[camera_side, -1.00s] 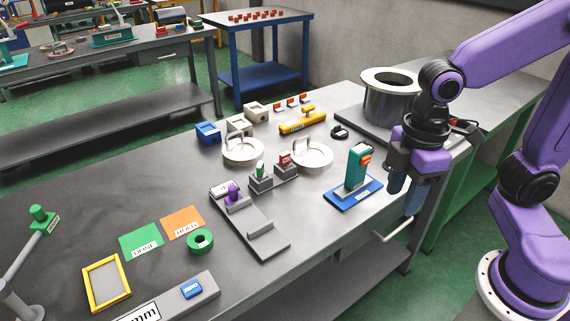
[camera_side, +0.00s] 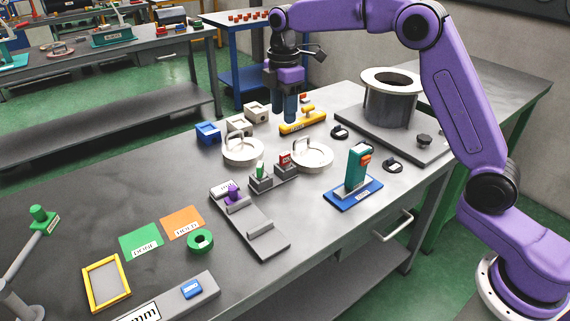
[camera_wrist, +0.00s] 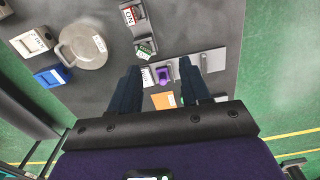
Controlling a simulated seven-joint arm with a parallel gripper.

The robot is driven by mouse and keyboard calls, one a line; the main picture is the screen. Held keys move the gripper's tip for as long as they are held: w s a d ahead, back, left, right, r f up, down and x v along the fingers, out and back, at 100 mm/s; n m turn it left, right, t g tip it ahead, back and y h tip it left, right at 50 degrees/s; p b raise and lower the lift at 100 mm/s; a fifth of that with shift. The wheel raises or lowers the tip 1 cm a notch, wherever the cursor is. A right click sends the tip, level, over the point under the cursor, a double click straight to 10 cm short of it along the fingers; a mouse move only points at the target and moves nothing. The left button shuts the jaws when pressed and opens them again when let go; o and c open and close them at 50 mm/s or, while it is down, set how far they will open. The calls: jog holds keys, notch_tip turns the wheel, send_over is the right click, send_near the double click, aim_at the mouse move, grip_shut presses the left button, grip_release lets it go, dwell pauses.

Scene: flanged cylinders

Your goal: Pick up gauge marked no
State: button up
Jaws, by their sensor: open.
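The gauge marked NO (camera_side: 285,159) has a red top with a white label and stands in a grey block on the bench. It also shows at the top of the wrist view (camera_wrist: 129,15). Beside it, a green-topped gauge (camera_side: 260,171) stands in a similar grey block, also in the wrist view (camera_wrist: 146,47). My gripper (camera_side: 284,119) is open and empty, fingers pointing down, in the side view near the yellow tool and behind the gauges. In the wrist view its fingers (camera_wrist: 160,67) are apart, with the purple piece seen between them.
Two round lids with handles (camera_side: 243,151) (camera_side: 312,156) stand close around the gauges. A grey fixture with a purple piece (camera_side: 233,195) lies in front. A yellow tool (camera_side: 302,122), small blocks (camera_side: 239,125) and a teal device on a blue base (camera_side: 357,170) are nearby.

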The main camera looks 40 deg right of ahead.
send_over(285, 153)
jog(key=s, duration=0.1)
jog(key=f, duration=0.1)
jog(key=shift+n, duration=0.4)
jog(key=f, duration=1.7)
jog(key=shift+w+f, duration=0.3)
jog(key=shift+w, duration=0.1)
grip_shut()
